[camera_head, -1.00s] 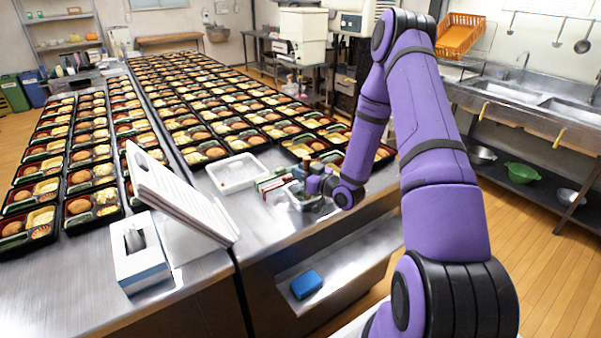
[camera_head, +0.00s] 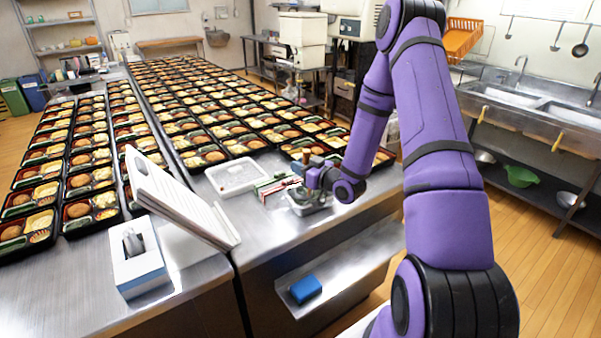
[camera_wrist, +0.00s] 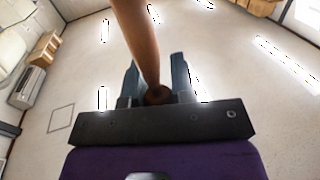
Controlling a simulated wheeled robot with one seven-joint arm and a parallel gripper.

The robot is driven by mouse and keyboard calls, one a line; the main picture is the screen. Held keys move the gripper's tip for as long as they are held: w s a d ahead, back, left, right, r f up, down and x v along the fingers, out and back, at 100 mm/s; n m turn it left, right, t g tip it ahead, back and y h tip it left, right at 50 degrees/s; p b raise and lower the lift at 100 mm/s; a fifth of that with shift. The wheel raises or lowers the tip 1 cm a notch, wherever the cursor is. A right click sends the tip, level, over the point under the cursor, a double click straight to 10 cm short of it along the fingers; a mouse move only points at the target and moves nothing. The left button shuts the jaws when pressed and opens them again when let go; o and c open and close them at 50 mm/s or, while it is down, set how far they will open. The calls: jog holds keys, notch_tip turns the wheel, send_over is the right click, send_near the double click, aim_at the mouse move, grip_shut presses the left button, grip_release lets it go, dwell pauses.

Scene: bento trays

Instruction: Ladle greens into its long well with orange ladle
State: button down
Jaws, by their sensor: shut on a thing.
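My gripper (camera_head: 314,181) is shut on a brown-orange handle (camera_wrist: 137,40), which I take to be the orange ladle's. The wrist view shows the handle between the two fingers, running up out of the picture. In the head view my gripper is just above a small metal pan (camera_head: 304,208) near the counter's right edge. The ladle's bowl cannot be made out, and what the pan holds is too small to tell. Black bento trays with food in separate wells (camera_head: 245,153) stand in rows behind the pan. Which long well is meant cannot be told.
A white tray (camera_head: 214,184) with small bits lies left of the pan. Red and green narrow items (camera_head: 272,186) lie between them. A tilted white panel (camera_head: 172,196) and a white-blue box (camera_head: 140,277) stand at the front left. The steel counter in front of the pan is clear.

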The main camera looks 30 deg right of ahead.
notch_tip(320, 180, up, 5)
jog(key=shift+r, duration=0.15)
dwell(0.4)
